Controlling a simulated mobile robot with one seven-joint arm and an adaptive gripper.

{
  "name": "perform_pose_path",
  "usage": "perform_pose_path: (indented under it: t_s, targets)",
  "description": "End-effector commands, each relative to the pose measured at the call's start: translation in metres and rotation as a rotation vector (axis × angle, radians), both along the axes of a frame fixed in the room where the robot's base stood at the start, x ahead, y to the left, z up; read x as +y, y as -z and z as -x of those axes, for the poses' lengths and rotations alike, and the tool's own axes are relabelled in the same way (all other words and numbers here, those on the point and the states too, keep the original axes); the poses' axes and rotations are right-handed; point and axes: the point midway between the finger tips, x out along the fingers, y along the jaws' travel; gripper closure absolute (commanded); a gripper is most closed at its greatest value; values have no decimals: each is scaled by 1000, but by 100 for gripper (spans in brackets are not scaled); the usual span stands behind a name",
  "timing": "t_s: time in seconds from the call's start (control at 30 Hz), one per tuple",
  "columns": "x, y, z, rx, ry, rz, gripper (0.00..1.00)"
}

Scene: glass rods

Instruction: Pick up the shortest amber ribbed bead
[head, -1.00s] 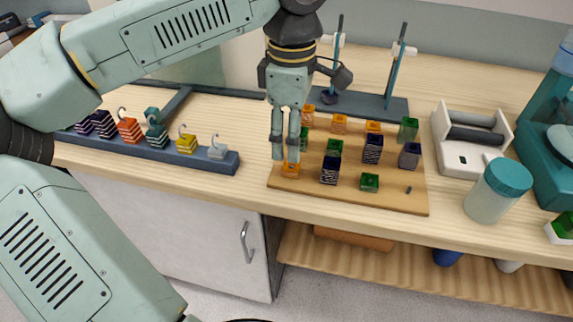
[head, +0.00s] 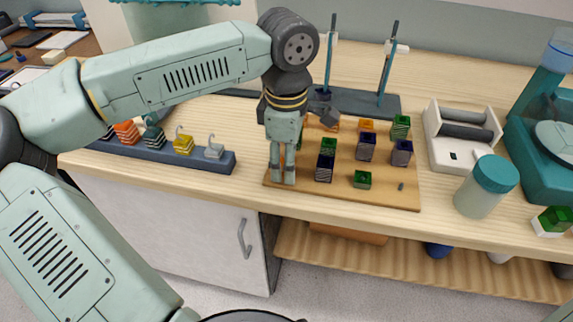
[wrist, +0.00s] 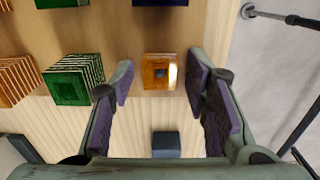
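A small amber bead (wrist: 160,72) with a dark hole in its top lies between my gripper's fingers in the wrist view, with a gap on each side. Its ribs cannot be made out there. In the head view my fingers hide it, at the front left corner of the wooden board (head: 390,198). My gripper (head: 282,182) points down over that corner; it is open in the wrist view (wrist: 160,85). Other amber beads (head: 366,125) stand in the back row, partly behind my gripper. A ribbed amber bead (wrist: 14,80) shows at the left in the wrist view.
A ribbed green bead (wrist: 75,82) stands left of my fingers in the wrist view. Dark blue beads (head: 366,147) and a short green bead (head: 362,180) share the board. A rack of hooked weights (head: 183,164) lies left. A lidded jar (head: 480,200) stands right.

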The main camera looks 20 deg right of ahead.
Motion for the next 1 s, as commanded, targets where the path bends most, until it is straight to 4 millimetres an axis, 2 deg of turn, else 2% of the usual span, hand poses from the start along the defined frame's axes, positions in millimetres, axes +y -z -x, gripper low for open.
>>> perform_pose_path:
  t_s: [0.07, 0.53, 0.83, 1.0]
  targets:
    - [0, 0, 0, 0, 0, 0, 65]
    - [0, 0, 0, 0, 0, 0, 96]
    - [0, -2, 0, -1, 0, 0, 97]
    - [0, -13, -1, -3, -1, 1, 97]
